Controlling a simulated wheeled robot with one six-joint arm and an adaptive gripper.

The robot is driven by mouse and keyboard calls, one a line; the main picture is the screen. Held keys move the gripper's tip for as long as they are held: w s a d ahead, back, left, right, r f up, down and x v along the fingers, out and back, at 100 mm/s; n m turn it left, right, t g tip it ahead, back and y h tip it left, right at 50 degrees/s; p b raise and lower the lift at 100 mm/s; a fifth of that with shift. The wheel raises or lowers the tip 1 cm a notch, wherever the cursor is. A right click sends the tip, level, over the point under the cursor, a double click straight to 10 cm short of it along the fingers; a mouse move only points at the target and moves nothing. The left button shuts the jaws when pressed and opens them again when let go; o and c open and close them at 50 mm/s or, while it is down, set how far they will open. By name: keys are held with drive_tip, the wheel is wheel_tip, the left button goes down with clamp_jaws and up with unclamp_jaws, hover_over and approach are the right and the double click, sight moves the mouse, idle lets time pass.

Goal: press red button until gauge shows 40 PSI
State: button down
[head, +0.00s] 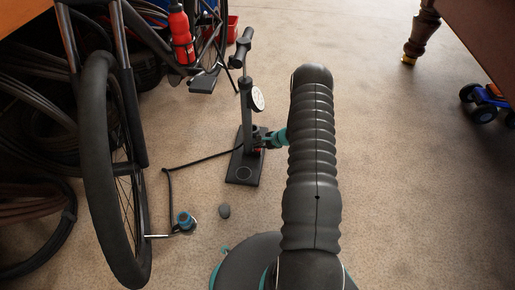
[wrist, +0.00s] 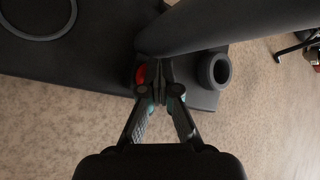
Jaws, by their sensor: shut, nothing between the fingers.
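A black floor pump stands upright on its base plate (head: 243,172) in the middle of the head view, with its handle (head: 243,47) at the top. Its round white gauge (head: 257,99) faces right, and its reading is too small to make out. The red button (wrist: 142,75) shows in the wrist view, low by the pump barrel (wrist: 220,25) and partly hidden by my fingers. My gripper (wrist: 160,92) is shut and empty, with its fingertips right beside the button. I cannot tell whether they touch it. In the head view my gripper (head: 271,140) is at the pump's foot.
A bicycle with a black front tire (head: 100,170) stands at the left. The pump's hose (head: 170,195) runs to a blue-topped fitting (head: 184,220) by the wheel. A small dark stone-like object (head: 224,211) lies on the floor. A blue toy (head: 487,102) is far right.

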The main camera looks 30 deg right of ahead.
drive_tip(key=shift+r, duration=0.9)
drive_tip(key=shift+r+p, duration=1.05)
drive_tip(key=shift+r, duration=1.5)
